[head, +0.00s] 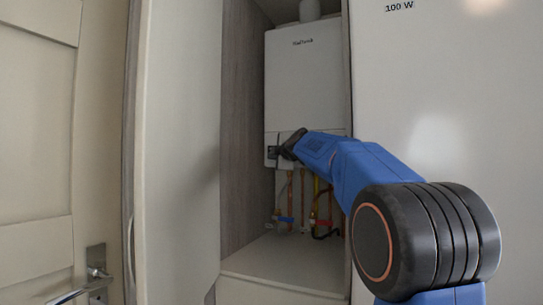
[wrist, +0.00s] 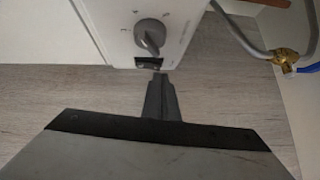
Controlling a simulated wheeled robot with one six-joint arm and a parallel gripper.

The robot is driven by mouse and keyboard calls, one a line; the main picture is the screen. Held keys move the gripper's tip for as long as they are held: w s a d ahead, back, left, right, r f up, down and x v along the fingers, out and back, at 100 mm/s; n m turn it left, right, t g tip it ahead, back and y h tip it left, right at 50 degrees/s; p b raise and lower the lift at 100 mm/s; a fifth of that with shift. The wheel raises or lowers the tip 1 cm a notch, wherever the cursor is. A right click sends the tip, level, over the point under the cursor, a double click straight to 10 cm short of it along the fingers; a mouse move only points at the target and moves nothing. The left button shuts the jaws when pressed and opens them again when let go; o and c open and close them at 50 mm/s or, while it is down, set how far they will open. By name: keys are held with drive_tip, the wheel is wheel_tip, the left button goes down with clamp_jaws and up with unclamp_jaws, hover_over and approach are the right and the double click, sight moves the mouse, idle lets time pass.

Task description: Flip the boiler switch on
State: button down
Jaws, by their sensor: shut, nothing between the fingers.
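The white boiler (head: 303,85) hangs inside an open cupboard in the head view. In the wrist view, the boiler's panel (wrist: 180,25) carries a grey round knob (wrist: 149,36) and, just below it, a small black switch (wrist: 149,63). My gripper (wrist: 159,78) is shut and empty. Its tip is just below the switch and close to it; I cannot tell whether it touches. In the head view my gripper (head: 290,146) is at the lower left of the boiler and partly covers its panel. I cannot tell the switch's position.
Copper pipes with blue-handled valves (head: 284,219) run below the boiler. A brass fitting with a blue handle (wrist: 286,58) shows at the right in the wrist view. The open cupboard door (head: 178,150) is on the left, a white panel (head: 445,100) on the right. The cupboard floor is clear in front.

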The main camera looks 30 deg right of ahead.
drive_tip(key=shift+w+d, duration=0.35)
drive_tip(key=shift+d, duration=0.1)
drive_tip(key=shift+w+d+f, duration=0.3)
drive_tip(key=shift+d+f, duration=0.15)
drive_tip(key=shift+d, duration=0.05)
